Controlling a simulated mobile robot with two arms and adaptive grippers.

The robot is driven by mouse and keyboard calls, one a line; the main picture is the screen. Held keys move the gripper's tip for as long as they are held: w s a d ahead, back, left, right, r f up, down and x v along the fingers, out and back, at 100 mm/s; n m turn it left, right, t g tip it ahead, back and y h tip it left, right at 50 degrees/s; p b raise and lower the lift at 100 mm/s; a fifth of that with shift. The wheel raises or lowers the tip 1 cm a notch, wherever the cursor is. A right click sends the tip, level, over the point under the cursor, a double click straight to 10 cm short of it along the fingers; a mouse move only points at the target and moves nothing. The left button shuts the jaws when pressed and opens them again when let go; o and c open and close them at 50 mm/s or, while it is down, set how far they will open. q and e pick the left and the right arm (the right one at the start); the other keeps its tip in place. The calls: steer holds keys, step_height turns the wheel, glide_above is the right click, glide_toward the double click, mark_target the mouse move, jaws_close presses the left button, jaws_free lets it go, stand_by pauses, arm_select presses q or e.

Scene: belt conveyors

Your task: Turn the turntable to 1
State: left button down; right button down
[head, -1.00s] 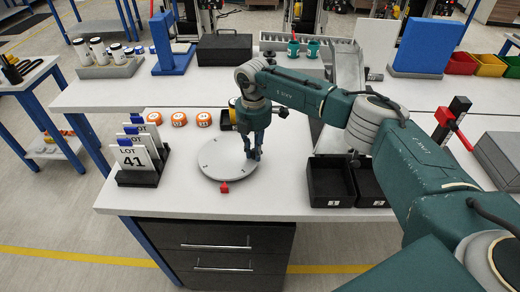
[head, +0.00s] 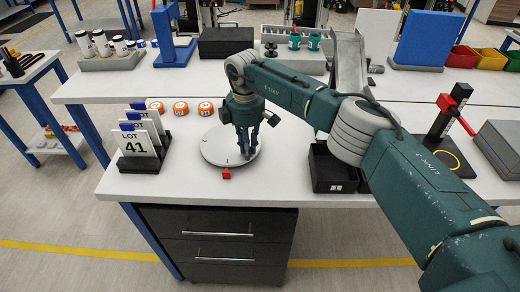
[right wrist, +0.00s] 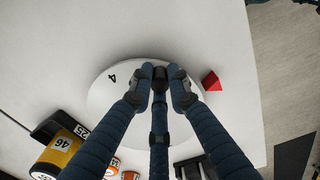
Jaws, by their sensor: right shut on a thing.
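The turntable (head: 214,150) is a round light-grey disc on the white bench, with small dark marks near its rim. A red pointer (head: 226,173) sits at its front edge; it also shows in the right wrist view (right wrist: 211,81). That view shows a "4" (right wrist: 111,77) on the disc; I cannot read which number faces the pointer. My right gripper (head: 248,156) points down over the right front part of the disc. Its fingers (right wrist: 160,76) are closed together on a part of the turntable that they hide. My left gripper is not in view.
A holder with "LOT 41" cards (head: 138,150) stands left of the turntable. Several orange round items (head: 180,108) lie behind it. A black bin (head: 332,172) stands close on the right, under my right arm. A red-handled stand (head: 447,103) is farther right. The bench front is clear.

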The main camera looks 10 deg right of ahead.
stand_by(0.4)
steer(key=c, duration=1.7)
jaws_free()
steer(key=shift+o, duration=0.2)
steer(key=shift+a, duration=0.1)
steer(key=shift+r, duration=0.15)
step_height(320, 180, up, 12)
steer(key=shift+s+f, duration=0.1)
steer(key=shift+f, duration=0.1)
